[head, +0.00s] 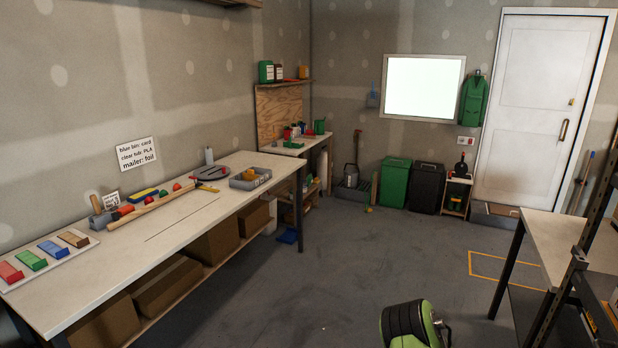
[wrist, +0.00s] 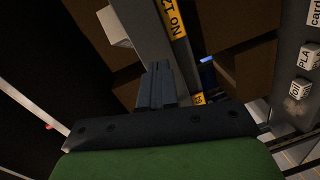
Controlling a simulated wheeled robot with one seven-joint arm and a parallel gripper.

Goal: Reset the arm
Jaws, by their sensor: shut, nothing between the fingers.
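My gripper (wrist: 158,72) shows in the wrist view with its dark fingers together and nothing between them. Its dark mount and green body fill the bottom of that view. The fingers point at a grey upright strip and are apart from the brown boxes, as far as I can tell. In the head view, a green and black part of my arm (head: 412,325) shows at the bottom edge. The gripper itself does not show in the head view.
A long workbench (head: 160,225) with tools and coloured blocks runs along the left wall. A metal-framed bench (head: 555,240) stands at the right. Green (head: 396,182) and black (head: 427,188) bins stand at the back. The middle floor is clear. Brown boxes (wrist: 245,65) show in the wrist view.

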